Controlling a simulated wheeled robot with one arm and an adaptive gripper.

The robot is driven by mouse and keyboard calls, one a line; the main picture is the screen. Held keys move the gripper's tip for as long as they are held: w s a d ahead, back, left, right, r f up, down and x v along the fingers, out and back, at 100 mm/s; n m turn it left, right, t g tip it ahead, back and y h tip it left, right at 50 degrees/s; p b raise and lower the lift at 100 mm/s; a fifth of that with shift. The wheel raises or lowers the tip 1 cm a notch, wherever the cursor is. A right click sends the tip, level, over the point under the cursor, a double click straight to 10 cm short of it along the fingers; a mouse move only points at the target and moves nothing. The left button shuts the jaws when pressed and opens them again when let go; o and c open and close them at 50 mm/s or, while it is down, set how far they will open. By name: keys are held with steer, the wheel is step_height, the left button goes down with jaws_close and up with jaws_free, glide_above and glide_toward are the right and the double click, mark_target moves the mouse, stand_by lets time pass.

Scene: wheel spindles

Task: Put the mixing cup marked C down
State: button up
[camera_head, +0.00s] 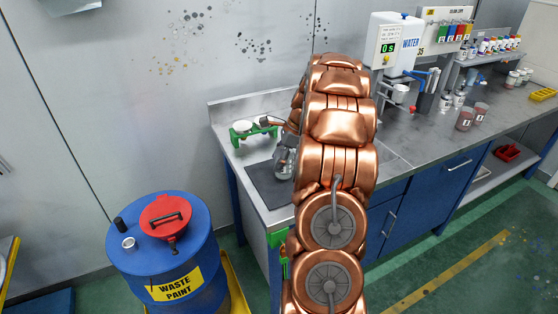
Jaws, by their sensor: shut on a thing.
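My gripper (291,141) is at the left end of the bench, low over a dark mat (262,187), and mostly hidden behind my copper arm. It is shut on a greyish, see-through mixing cup (283,163). The cup's letter cannot be read, and its right side is hidden by my arm. I cannot tell whether its base touches the mat.
A green stand (254,133) with white round pieces is just behind my gripper. A blue waste paint drum (165,255) stands at the left. Two marked cups (464,120) (480,112), a water dispenser (396,45) and paint bottles (490,45) are at the right.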

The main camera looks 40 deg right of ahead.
steer(key=shift+f, duration=0.65)
steer(key=shift+f, duration=0.15)
steer(key=o, duration=1.6)
steer(key=shift+c, duration=0.2)
steer(key=b+v, duration=0.3)
steer(key=v, duration=0.9)
steer(key=shift+a, duration=0.1)
